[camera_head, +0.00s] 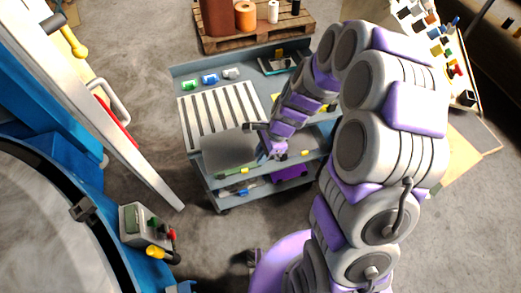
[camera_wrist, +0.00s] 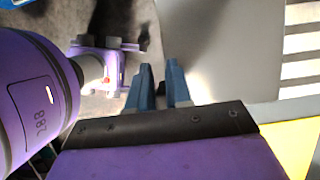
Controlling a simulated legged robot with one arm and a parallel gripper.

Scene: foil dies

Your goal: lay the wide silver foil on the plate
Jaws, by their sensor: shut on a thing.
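A wide, plain silver-grey sheet, which I take for the wide silver foil (camera_head: 226,151), shows at the front left of the cart, at the near edge of a pale plate with dark stripes (camera_head: 217,112). My gripper (camera_head: 263,138) is at the foil's right side. In the wrist view, my gripper's blue fingers (camera_wrist: 162,85) are close together in front of the grey foil (camera_wrist: 215,50), shut on it; the exact grip is hard to see. The striped plate (camera_wrist: 300,70) shows at the right there. I cannot tell whether the foil touches the plate.
The cart (camera_head: 185,70) carries small green (camera_head: 190,85), blue (camera_head: 209,79) and grey (camera_head: 230,73) pieces behind the plate. A pallet (camera_head: 290,30) with rolls stands behind it. A large blue machine (camera_head: 75,170) with a control box (camera_head: 145,225) is at the left. Open floor lies between.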

